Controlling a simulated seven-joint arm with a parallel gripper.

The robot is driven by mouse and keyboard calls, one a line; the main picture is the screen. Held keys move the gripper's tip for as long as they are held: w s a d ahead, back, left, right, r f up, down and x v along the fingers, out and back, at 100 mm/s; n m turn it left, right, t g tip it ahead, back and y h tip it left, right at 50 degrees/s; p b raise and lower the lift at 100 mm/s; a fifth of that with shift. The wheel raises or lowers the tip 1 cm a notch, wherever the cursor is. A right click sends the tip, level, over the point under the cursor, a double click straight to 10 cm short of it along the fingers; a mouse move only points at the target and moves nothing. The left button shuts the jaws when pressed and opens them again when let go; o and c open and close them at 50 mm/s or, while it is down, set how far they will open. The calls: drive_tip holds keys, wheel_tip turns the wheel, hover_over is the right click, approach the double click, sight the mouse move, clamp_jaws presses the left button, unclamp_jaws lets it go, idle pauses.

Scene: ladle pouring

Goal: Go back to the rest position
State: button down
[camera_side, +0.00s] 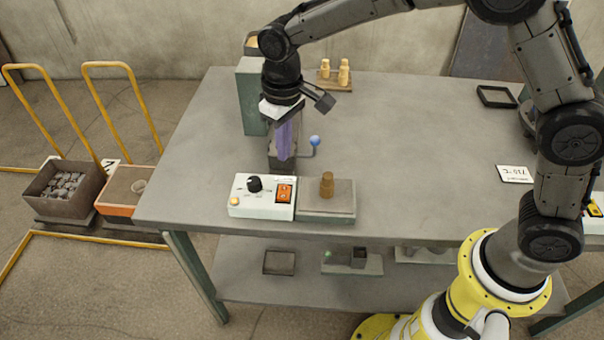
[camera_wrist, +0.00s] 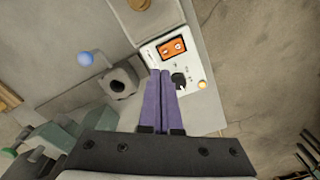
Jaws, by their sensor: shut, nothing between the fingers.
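My gripper (camera_side: 284,150) is at the left part of the table in the side view, pointing down with its purple fingers together and nothing between them. It hangs in front of a grey block-like device with a blue ball-ended lever (camera_side: 315,141), partly hiding it. In the wrist view my gripper (camera_wrist: 161,75) is shut, and its fingertips overlap the white control box (camera_wrist: 200,75) in the picture. The control box also shows in the side view (camera_side: 245,207), with a black knob and an orange switch. Whether the fingers touch anything cannot be told.
A grey block (camera_side: 335,205) with a small brown piece on top stands right of the control box. A green cabinet (camera_side: 250,100) stands behind my gripper. A board with wooden pieces (camera_side: 335,78) lies at the back. The table's middle is clear.

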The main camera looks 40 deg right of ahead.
drive_tip(key=s+d+r+m+t, duration=0.1)
drive_tip(key=s+d+r+t, duration=0.1)
drive_tip(key=s+d+r, duration=0.5)
drive_tip(key=s+d+r+m+t, duration=0.1)
drive_tip(key=s+d+r+t, duration=0.15)
drive_tip(key=d+r, duration=0.55)
drive_tip(key=s+d+f, duration=0.1)
drive_tip(key=s+f, duration=0.1)
drive_tip(key=s, duration=0.6)
drive_tip(key=s+d+f, duration=0.1)
drive_tip(key=s, duration=0.8)
drive_tip(key=shift+d+f+m+t, duration=0.3)
drive_tip(key=shift+f+m+t, duration=0.1)
drive_tip(key=shift+t, duration=0.05)
